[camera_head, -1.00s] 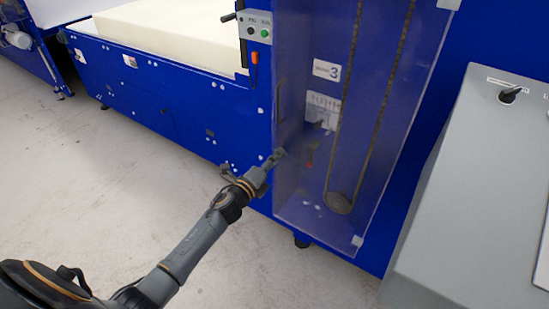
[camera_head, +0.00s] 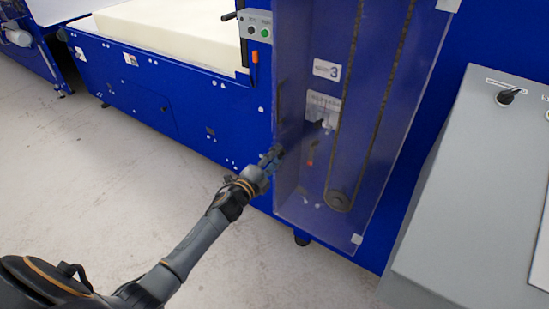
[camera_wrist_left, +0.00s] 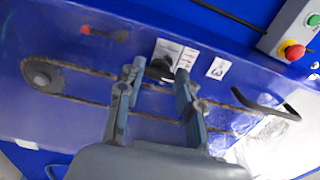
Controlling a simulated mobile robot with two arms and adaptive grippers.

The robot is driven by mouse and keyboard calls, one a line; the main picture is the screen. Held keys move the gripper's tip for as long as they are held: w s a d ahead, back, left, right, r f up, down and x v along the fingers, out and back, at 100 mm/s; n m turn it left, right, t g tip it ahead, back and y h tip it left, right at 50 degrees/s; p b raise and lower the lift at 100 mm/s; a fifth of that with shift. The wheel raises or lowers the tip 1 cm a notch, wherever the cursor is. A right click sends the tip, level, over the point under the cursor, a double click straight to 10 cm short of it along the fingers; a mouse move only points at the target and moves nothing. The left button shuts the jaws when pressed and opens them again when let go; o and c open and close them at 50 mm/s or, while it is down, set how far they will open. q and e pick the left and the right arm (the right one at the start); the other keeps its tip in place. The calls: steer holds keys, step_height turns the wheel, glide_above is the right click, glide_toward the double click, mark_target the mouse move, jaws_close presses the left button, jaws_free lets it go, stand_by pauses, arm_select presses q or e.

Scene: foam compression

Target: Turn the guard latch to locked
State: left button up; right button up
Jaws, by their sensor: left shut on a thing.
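The guard is a clear panel (camera_head: 300,200) over a chain drive on the blue machine. In the left wrist view a dark knob, which I take for the guard latch (camera_wrist_left: 158,68), sits between the tips of my left gripper (camera_wrist_left: 160,70). I cannot read whether the latch points to locked. My right gripper is in neither view.
A dark bar handle (camera_wrist_left: 266,104) stands out beside the latch. A control box with a red button (camera_wrist_left: 293,51) is at the wrist view's upper right. A grey console (camera_head: 465,180) stands at right, and cream foam (camera_head: 180,28) lies behind. The floor at left is clear.

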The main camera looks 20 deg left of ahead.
arm_select(q)
steer(key=o, duration=1.1)
steer(key=shift+o, duration=0.2)
steer(key=s+a, duration=0.2)
steer(key=s, duration=1)
steer(key=shift+w, duration=0.1)
